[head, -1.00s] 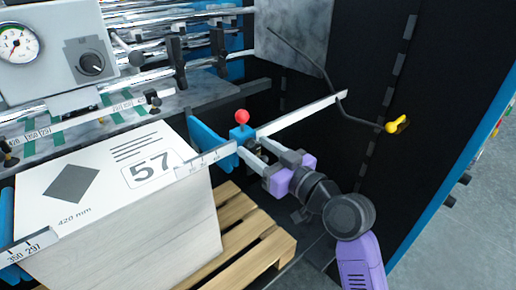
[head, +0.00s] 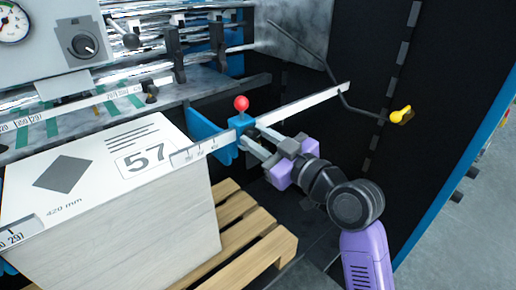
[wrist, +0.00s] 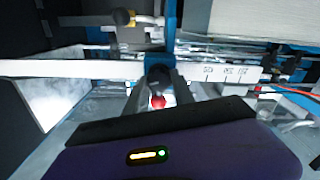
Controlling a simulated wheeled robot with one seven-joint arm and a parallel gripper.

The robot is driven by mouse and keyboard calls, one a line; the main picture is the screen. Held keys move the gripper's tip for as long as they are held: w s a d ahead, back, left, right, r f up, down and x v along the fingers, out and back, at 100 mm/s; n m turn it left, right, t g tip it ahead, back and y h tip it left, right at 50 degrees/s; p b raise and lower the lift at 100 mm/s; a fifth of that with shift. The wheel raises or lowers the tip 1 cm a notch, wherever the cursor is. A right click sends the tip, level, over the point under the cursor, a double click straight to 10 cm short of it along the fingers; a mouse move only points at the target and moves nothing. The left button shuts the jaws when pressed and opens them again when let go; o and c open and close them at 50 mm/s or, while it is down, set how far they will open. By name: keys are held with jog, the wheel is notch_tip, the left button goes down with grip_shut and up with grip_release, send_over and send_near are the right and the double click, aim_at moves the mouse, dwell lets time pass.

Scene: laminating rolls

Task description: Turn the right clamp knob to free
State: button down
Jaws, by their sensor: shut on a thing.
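The right clamp is a blue block (head: 241,124) on the white scale bar (head: 305,104), beside the paper stack. A red ball (head: 241,103) stands on a short stem above it and also shows in the wrist view (wrist: 158,102). My gripper (head: 254,142) reaches the clamp from the right, its two grey fingers closed at the block. In the wrist view a dark round knob (wrist: 157,75) sits between the fingertips, and my gripper (wrist: 154,88) is shut on it. The fingers hide much of the knob, so its turn angle cannot be read.
A paper stack (head: 175,220) marked 57 stands left of the clamp on a wooden pallet (head: 262,247). A grey control box (head: 65,45) is at upper left. A bent rod with a yellow handle (head: 401,115) is at right. The floor right of my arm looks clear.

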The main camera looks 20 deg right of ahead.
jog(key=n+b, duration=0.3)
jog(key=b, duration=0.1)
jog(key=shift+f+n, duration=0.3)
jog(key=shift+n, duration=0.1)
jog(key=n+b, duration=0.3)
jog(key=b, duration=0.1)
jog(key=shift+a+n, duration=0.1)
jog(key=shift+n, duration=0.2)
jog(key=n+b, duration=0.3)
jog(key=b, duration=0.1)
jog(key=shift+n, duration=0.3)
jog(key=shift+r+n+b, duration=0.15)
jog(key=shift+n+b, duration=1.5)
jog(key=shift+n, duration=0.35)
jog(key=shift+a, duration=0.1)
jog(key=c, duration=1.1)
grip_release()
